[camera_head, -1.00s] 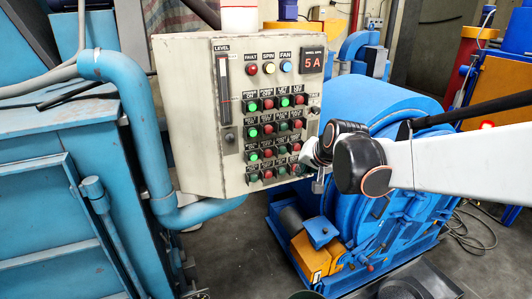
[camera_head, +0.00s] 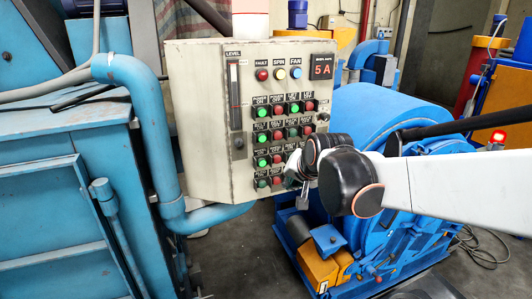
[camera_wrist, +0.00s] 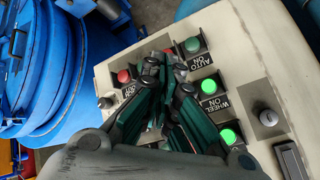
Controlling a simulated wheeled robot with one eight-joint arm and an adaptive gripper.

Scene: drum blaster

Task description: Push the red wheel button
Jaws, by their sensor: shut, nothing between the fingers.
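The grey control panel (camera_head: 217,150) carries rows of green and red buttons. In the wrist view, a lit green button (camera_wrist: 208,86) has a WHEEL ON label, with a darker green AUTO ON button (camera_wrist: 192,45) beside it. One red button (camera_wrist: 123,76) shows left of the fingers, and a sliver of red (camera_wrist: 168,52) shows by the fingertips. I cannot make out which red button is the wheel one; it may be hidden behind my fingers. My gripper (camera_wrist: 165,68) is shut and empty over the panel's buttons. In the head view, my gripper (camera_head: 290,178) covers the lower right buttons. Contact cannot be told.
A black knob (camera_wrist: 267,117) stands out from the panel, and another knob (camera_wrist: 105,102) is near its edge. A blue drum machine (camera_head: 365,125) is behind my arm. A blue pipe (camera_head: 150,130) runs left of the panel.

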